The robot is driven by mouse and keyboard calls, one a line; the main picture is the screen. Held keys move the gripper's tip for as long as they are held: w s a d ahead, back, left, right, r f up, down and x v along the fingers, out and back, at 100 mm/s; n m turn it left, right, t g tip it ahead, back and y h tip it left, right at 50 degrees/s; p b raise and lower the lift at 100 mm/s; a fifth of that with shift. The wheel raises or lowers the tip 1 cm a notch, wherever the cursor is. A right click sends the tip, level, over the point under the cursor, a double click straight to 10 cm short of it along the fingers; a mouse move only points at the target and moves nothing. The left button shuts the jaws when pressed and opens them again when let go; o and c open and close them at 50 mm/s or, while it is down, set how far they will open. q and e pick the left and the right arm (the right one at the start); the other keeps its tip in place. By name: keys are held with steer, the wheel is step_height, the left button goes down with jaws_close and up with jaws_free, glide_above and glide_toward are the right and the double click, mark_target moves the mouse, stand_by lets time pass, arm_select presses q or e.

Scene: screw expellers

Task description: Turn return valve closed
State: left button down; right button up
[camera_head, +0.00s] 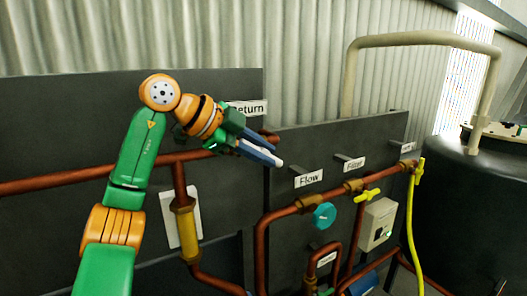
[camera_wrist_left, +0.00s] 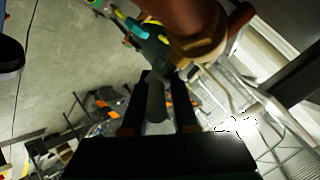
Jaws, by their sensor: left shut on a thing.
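My left gripper (camera_head: 264,155) is in front of the dark panel, just below the "Return" label (camera_head: 248,107). The return valve is hidden behind the gripper and wrist in the head view. In the left wrist view my left gripper (camera_wrist_left: 160,100) has its two dark fingers on either side of a narrow dark grey piece (camera_wrist_left: 156,103), which looks like the return valve handle. A brass fitting (camera_wrist_left: 200,45) on a copper pipe (camera_wrist_left: 185,14) is just beyond the fingertips. The handle's exact angle is hard to tell. My right gripper is not in view.
Copper pipes (camera_head: 60,183) run along the panel. A teal round valve handle (camera_head: 324,216) is under the "Flow" label (camera_head: 308,178), and a yellow handle (camera_head: 367,196) is under "Filter" (camera_head: 355,163). A grey box (camera_head: 377,224), a yellow hose (camera_head: 411,225) and a dark tank (camera_head: 460,190) are at the right.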

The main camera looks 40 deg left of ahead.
arm_select(q)
steer(key=shift+f, duration=0.3)
steer(key=c, duration=0.8)
jaws_free()
steer(key=shift+o, duration=0.6)
steer(key=shift+r, duration=0.1)
steer(key=shift+w+a, duration=0.1)
steer(key=shift+a, duration=0.05)
steer(key=v, duration=0.7)
